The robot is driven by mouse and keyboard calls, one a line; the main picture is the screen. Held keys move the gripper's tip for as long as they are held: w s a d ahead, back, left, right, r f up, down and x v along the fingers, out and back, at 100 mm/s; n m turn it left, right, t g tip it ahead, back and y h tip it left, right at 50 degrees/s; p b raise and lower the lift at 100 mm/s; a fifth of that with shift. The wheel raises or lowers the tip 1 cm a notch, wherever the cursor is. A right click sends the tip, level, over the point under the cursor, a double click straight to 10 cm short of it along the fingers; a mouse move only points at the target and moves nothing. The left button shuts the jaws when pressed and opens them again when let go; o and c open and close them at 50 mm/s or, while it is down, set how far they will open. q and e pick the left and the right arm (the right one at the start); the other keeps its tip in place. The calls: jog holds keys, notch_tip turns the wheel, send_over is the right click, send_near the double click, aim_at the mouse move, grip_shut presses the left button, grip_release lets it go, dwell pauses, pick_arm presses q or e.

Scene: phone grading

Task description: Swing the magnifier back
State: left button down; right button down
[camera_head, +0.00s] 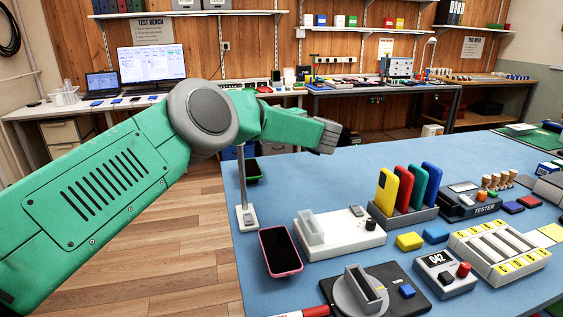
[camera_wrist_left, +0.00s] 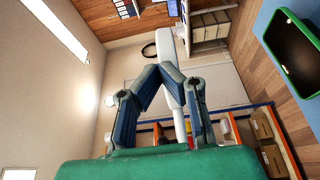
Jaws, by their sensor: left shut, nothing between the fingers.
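A grey upright post on a pale base (camera_head: 246,217) stands at the left edge of the blue table (camera_head: 215,285). It looks like the magnifier stand. Its upper part is hidden behind my left arm, and no lens shows. My left gripper (camera_head: 332,136) is raised over the far left part of the table, pointing right. In the left wrist view its two fingers (camera_wrist_left: 154,70) meet at the tips, shut and empty. A long white bar (camera_wrist_left: 172,95) runs behind the fingers there; I cannot tell whether it belongs to the magnifier. My right gripper is out of view.
A pink-cased phone (camera_head: 281,250) lies near the table's left edge. A green-cased phone (camera_head: 253,171) lies beyond the stand and shows in the left wrist view (camera_wrist_left: 290,45). A white device (camera_head: 340,234), a rack of coloured phones (camera_head: 405,215) and a tester (camera_head: 470,199) crowd the middle and right.

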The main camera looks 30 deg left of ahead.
pick_arm(q)
jog(key=shift+a, duration=0.8)
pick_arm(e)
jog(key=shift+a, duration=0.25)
pick_arm(q)
jog(key=shift+d, duration=0.1)
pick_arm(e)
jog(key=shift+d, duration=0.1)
